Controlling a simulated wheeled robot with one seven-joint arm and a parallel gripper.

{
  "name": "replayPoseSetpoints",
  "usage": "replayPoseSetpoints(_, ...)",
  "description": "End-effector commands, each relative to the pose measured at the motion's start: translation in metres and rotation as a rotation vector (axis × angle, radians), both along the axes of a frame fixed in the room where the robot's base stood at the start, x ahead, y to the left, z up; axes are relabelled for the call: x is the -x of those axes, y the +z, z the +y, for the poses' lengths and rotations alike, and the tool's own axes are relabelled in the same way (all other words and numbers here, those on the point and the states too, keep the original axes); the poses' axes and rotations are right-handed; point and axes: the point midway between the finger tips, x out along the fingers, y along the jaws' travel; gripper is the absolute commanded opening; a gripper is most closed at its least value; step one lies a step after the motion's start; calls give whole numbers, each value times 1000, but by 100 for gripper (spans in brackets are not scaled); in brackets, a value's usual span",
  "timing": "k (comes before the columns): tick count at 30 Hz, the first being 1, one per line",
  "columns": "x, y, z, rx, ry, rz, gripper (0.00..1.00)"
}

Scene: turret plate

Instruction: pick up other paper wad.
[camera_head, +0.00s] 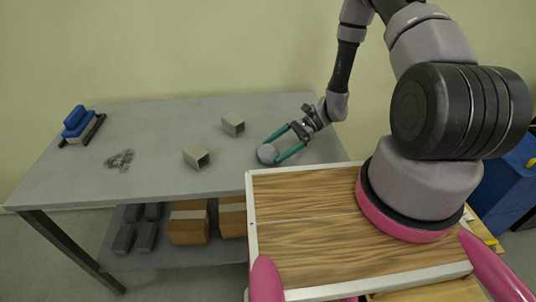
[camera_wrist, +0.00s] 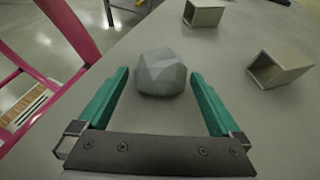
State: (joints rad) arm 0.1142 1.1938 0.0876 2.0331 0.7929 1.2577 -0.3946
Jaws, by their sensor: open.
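A grey, faceted paper wad (camera_head: 267,153) lies on the grey table near its front right edge. It also shows in the wrist view (camera_wrist: 162,72), at the tips of my fingers. My gripper (camera_head: 277,149) is open, with one green finger on each side of the wad. In the wrist view (camera_wrist: 159,76) a gap shows between the wad and each finger, and the wad sits near the fingertips. No second paper wad is clearly seen.
Two hollow grey square tubes, one nearer (camera_head: 196,157) and one farther (camera_head: 233,124), lie on the table. A heap of grey scraps (camera_head: 119,159) and a blue-topped object (camera_head: 80,125) are at the left. Boxes (camera_head: 189,222) stand on the lower shelf.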

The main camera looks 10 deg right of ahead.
Motion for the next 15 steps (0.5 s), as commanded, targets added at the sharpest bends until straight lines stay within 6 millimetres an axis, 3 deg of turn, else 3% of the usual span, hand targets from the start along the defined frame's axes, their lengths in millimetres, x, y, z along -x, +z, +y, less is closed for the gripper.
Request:
replayPoseSetpoints(6,10,-13,28,0,1,2,100)
replayPoseSetpoints(15,12,-15,34,1,0,0,100)
